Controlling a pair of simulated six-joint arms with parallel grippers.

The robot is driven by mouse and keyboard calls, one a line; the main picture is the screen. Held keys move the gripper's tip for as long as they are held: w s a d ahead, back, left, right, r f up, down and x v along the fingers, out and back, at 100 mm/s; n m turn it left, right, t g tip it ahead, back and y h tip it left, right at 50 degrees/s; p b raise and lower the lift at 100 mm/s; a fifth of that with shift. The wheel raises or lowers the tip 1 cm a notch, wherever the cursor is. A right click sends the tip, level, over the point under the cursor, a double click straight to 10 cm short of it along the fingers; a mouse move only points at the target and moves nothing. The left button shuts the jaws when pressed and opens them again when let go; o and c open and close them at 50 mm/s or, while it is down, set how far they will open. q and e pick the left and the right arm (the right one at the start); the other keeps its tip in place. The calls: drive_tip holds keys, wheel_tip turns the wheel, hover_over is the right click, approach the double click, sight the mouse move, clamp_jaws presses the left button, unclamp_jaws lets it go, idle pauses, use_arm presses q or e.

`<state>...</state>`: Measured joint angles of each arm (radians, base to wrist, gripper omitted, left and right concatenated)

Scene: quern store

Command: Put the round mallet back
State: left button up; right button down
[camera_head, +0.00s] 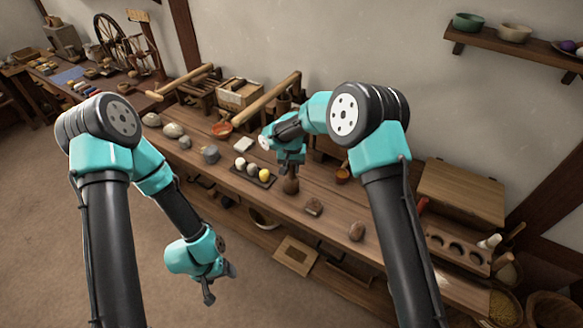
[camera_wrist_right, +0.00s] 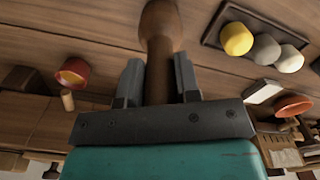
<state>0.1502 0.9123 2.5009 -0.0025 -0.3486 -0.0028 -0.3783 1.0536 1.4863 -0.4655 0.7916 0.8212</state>
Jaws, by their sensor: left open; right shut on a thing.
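The round mallet is brown wood, with a bulbous head (camera_head: 290,186) pointing down over the middle of the bench. In the right wrist view its head (camera_wrist_right: 160,28) is at the top, and its handle runs between the fingers. My right gripper (camera_wrist_right: 157,80) is shut on the handle; in the head view the arm partly hides the grip. I cannot tell whether the head touches the bench. A wooden rack (camera_head: 458,249) with several round holes is at the bench's right end. My left gripper (camera_head: 222,285) is open and empty, hanging in front of the bench.
A dark tray (camera_head: 236,172) with balls lies just left of the mallet. A white-ended tool (camera_head: 490,241) is by the rack. A wooden box (camera_head: 460,190) stands behind it.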

drive_tip(key=shift+f, duration=0.2)
drive_tip(key=c, duration=0.8)
unclamp_jaws()
drive_tip(key=shift+r, duration=0.15)
wheel_tip(320, 180, up, 12)
idle(0.5)
